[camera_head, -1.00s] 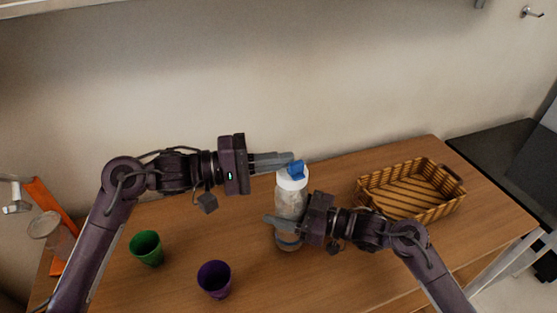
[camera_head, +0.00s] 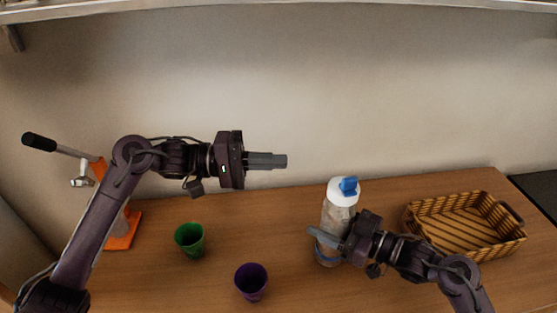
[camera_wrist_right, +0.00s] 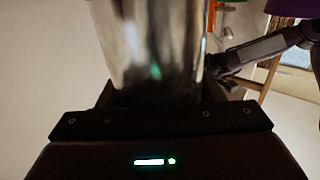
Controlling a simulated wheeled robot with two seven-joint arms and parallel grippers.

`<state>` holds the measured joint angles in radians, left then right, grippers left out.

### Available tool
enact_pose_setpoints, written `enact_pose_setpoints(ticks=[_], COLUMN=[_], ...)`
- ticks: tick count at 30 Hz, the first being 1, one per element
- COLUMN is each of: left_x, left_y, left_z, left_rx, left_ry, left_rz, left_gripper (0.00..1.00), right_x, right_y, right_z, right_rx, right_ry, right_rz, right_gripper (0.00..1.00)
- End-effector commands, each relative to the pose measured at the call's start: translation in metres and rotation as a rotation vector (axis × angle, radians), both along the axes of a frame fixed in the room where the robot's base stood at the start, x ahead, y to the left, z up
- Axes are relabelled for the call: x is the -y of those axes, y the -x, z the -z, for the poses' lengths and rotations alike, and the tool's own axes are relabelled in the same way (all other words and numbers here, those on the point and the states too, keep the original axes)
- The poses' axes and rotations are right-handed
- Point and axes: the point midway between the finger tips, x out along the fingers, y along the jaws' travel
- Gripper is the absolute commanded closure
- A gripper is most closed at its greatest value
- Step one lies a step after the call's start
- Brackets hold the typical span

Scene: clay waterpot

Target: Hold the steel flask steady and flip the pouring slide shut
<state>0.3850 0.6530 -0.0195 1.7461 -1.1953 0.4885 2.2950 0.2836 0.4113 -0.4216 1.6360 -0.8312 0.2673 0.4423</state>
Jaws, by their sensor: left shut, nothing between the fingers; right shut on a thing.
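The steel flask (camera_head: 334,217) stands upright on the table in the head view, with a white cap (camera_head: 340,195) on top. The blue pouring slide (camera_head: 349,186) sits on the cap; whether it lies fully flat is too small to tell. My right gripper (camera_head: 328,240) is shut around the flask's lower body and hides part of it. In the right wrist view the flask's blurred body (camera_wrist_right: 155,45) fills the space between the fingers. My left gripper (camera_head: 285,161) is shut and empty, up and to the left of the cap, apart from it.
A green cup (camera_head: 190,240) and a purple cup (camera_head: 251,282) stand on the table left of the flask. A woven basket (camera_head: 425,234) is to the right. An orange-based device (camera_head: 122,232) with a black handle stands at the far left. The wall is behind.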

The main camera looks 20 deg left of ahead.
Motion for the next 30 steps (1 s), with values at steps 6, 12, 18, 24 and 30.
enact_pose_setpoints(ticks=[6,12,18,24,30], left_x=[0.0,0.0,0.0,0.0,0.0], left_y=[0.0,0.0,0.0,0.0,0.0], left_z=[0.0,0.0,0.0,0.0,0.0], left_rx=[0.0,0.0,0.0,0.0,0.0], left_ry=[0.0,0.0,0.0,0.0,0.0], left_rz=[0.0,-0.001,-0.001,-0.001,-0.001], left_gripper=[1.0,1.0,1.0,1.0,1.0], right_x=[0.0,0.0,0.0,0.012,0.05], right_y=[0.0,0.0,0.0,0.003,0.015], right_z=[0.0,0.0,0.0,0.001,0.002], right_rx=[0.0,0.0,0.0,-0.001,-0.002], right_ry=[0.001,0.001,0.001,0.003,0.006], right_rz=[0.0,0.0,0.0,0.001,0.002], right_gripper=[0.38,0.14,0.14,0.14,0.14])
